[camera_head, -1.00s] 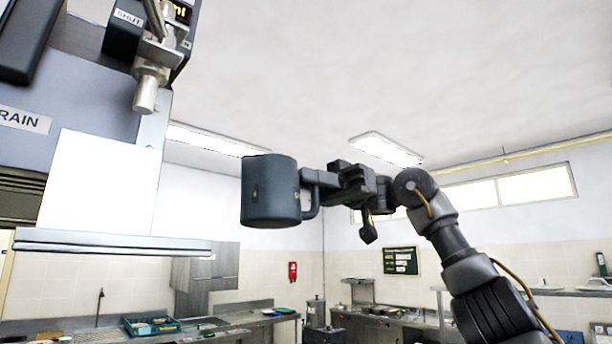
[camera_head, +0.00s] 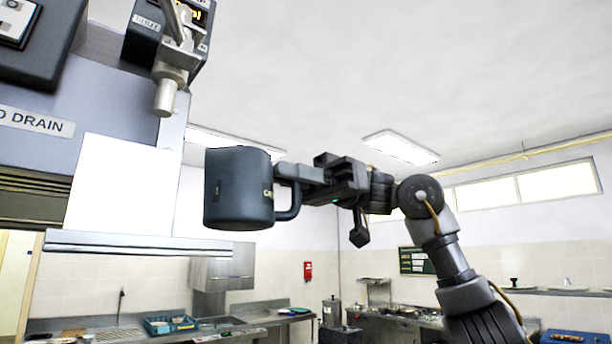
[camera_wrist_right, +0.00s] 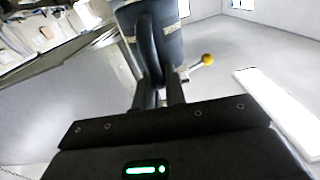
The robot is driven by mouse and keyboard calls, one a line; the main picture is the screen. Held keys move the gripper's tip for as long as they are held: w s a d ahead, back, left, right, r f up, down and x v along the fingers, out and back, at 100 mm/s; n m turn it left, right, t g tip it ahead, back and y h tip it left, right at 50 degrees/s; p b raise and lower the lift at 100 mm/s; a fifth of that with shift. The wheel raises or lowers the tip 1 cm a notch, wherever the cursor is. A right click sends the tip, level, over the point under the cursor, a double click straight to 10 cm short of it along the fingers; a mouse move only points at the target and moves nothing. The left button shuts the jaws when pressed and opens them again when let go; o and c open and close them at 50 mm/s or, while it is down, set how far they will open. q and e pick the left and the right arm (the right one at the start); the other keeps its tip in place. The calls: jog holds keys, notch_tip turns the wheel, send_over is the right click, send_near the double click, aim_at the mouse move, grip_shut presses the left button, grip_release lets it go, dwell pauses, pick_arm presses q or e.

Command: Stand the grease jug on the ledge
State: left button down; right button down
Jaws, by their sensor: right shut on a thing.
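The grease jug (camera_head: 237,188) is a dark blue-grey cylinder with a handle on its right side. It is upright and held in the air in the head view. My right gripper (camera_head: 300,176) is shut on the jug's handle. In the right wrist view the jug (camera_wrist_right: 158,35) shows ahead of my right gripper (camera_wrist_right: 160,95), the handle between its fingers. The ledge (camera_head: 150,245) is a metal shelf on the front of the large grey machine, left of the jug and lower. A gap shows between the jug and the white panel above the ledge. My left gripper is out of view.
A metal spout (camera_head: 166,95) hangs from a dark control box above the ledge. A sign (camera_head: 35,122) reading "DRAIN" is on the machine. In the wrist view a yellow knob (camera_wrist_right: 207,59) shows beside the jug. Counters stand far below; the air right of the ledge is open.

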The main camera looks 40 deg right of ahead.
aim_at(213, 177)
jog(key=a, duration=1)
jog(key=shift+s+a+f, duration=0.1)
jog(key=shift+s+a, duration=0.05)
jog(key=shift+s, duration=0.25)
jog(key=shift+f+b, duration=0.35)
jog(key=shift+f, duration=0.05)
jog(key=shift+w+d+f, duration=0.1)
jog(key=shift+d, duration=0.1)
jog(key=shift+a, duration=0.15)
jog(key=shift+f+b, duration=0.4)
jog(key=shift+f, duration=0.1)
jog(key=c, duration=1.4)
grip_release()
jog(key=shift+o, duration=0.2)
